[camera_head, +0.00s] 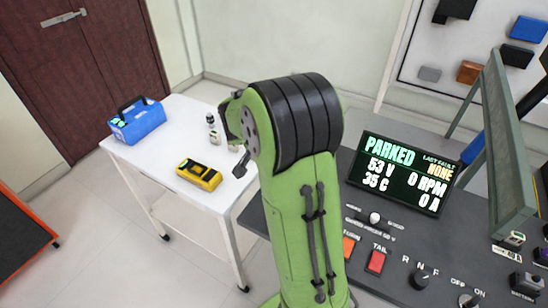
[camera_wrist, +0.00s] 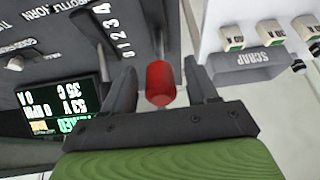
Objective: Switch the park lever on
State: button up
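A red knob (camera_wrist: 160,84), cylinder-shaped, shows in the wrist view between the two dark fingers of my gripper (camera_wrist: 160,68). The fingers are spread, with a gap on each side of the knob. The knob stands near a panel edge with a scale of numbers (camera_wrist: 112,35). No park label shows on it, so I cannot tell whether it is the park lever. In the head view my green arm hides most of my gripper and the knob. The display (camera_head: 401,174) on the console reads PARKED, 0 RPM and 0 A.
The dark console (camera_head: 385,228) carries switches and dials, with a grey-green frame (camera_head: 507,150) at its right. A white cart (camera_head: 165,135) at the left holds a blue case (camera_head: 137,124) and a yellow meter (camera_head: 199,175). A SCRAP bin (camera_wrist: 250,62) shows in the wrist view.

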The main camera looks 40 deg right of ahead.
jog(key=shift+r, duration=0.1)
jog(key=p+v, duration=0.4)
jog(key=v, duration=1.1)
jog(key=shift+s+r, duration=0.2)
jog(key=shift+r, duration=0.1)
